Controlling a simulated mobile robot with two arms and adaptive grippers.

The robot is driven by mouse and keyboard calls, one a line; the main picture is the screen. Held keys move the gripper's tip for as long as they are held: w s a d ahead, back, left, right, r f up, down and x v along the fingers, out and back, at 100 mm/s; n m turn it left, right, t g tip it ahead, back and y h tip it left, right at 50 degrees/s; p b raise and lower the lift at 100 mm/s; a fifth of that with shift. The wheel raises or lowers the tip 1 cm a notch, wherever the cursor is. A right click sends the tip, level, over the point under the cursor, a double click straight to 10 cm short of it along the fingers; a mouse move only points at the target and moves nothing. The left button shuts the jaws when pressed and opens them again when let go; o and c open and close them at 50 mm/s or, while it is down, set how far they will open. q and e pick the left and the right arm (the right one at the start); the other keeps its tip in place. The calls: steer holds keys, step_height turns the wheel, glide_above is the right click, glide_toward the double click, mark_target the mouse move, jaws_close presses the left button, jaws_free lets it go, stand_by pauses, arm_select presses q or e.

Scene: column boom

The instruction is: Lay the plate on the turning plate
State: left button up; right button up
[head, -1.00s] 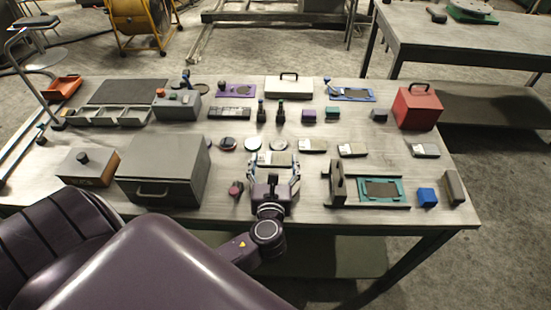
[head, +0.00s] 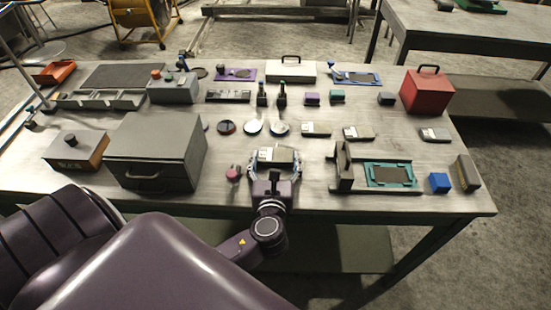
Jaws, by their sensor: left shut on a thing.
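My left gripper (head: 275,165) is shut on a grey rectangular plate with a white label (head: 275,154), near the front edge of the table. The fingers sit at its left and right sides. The plate looks raised a little, but the gap under it cannot be seen clearly. A green-based device (head: 482,6) on the far right table, cut by the top edge, may be the turning plate; its round top is mostly out of view now. My right gripper is not in view.
Several labelled grey blocks (head: 316,129) lie in a row behind the gripper. A grey drawer box (head: 156,150) stands left, a teal-framed fixture (head: 390,175) right, and a red box (head: 427,91) at the right back. A pink knob (head: 233,172) is close left of the gripper.

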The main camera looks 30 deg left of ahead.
arm_select(q)
steer(key=shift+f, duration=0.4)
stand_by(0.5)
steer(key=o, duration=2)
steer(key=shift+o, duration=0.2)
steer(key=shift+s+f, duration=0.1)
steer(key=shift+f, duration=0.1)
steer(key=v, duration=1.2)
